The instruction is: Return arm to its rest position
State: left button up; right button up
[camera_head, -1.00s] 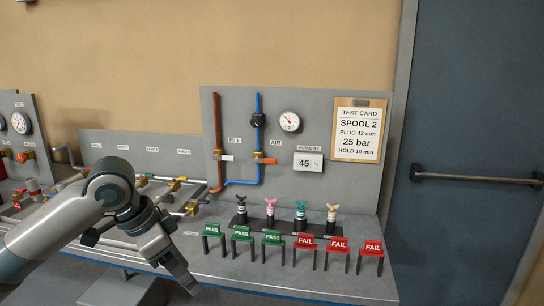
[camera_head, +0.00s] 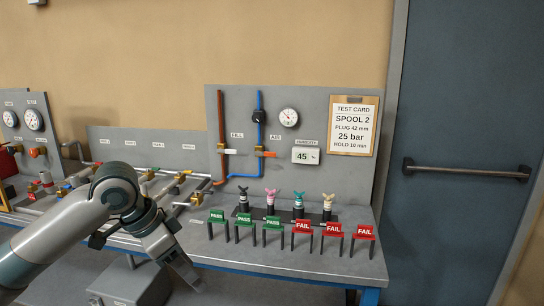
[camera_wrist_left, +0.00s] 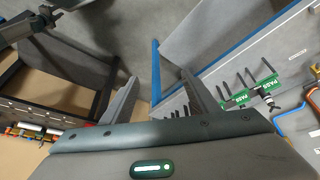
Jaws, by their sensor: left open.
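My left arm comes in from the left in the head view, bent at a rounded dark joint. My left gripper (camera_head: 181,268) points down and to the right, in front of the bench's front edge, and holds nothing. In the left wrist view its two fingers (camera_wrist_left: 160,95) stand wide apart with floor and a blue bench rail between them. My right gripper is not in view.
The grey bench (camera_head: 320,262) carries green PASS signs (camera_head: 244,219), red FAIL signs (camera_head: 333,229) and several plugs (camera_head: 270,203). Pipes lie behind my arm. A grey box (camera_head: 135,283) stands below the bench. A dark door (camera_head: 460,120) is at right.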

pick_arm(q)
jog(key=w+f+n+t+h, duration=0.1)
jog(key=w+f+n, duration=0.2)
jog(key=w+f, duration=0.6)
jog(key=w+f+n+t+h, duration=0.1)
jog(key=w+f+n, duration=0.3)
jog(key=f, duration=0.9)
jog(key=s+a+f+n+t+y, duration=0.1)
jog(key=s+a+f, duration=0.2)
jog(key=f, duration=1)
jog(key=s+a+f+n+y, duration=0.1)
jog(key=s+a+f+y, duration=0.15)
jog(key=f, duration=1.15)
jog(key=s+a+f+g+y, duration=0.1)
jog(key=s+a+f, duration=0.1)
jog(key=s+f, duration=0.9)
jog(key=s+a+f+g+y, duration=0.1)
jog(key=s+a+f, duration=0.2)
jog(key=s+f, duration=0.9)
jog(key=s+f+g, duration=0.1)
jog(key=s+f, duration=0.2)
jog(key=s, duration=0.9)
jog(key=s+d+f, duration=0.1)
jog(key=s+f, duration=0.2)
jog(key=s, duration=0.9)
jog(key=s+d+f+g, duration=0.1)
jog(key=s+f, duration=0.3)
jog(key=s, duration=0.8)
jog(key=shift+m+g, duration=0.3)
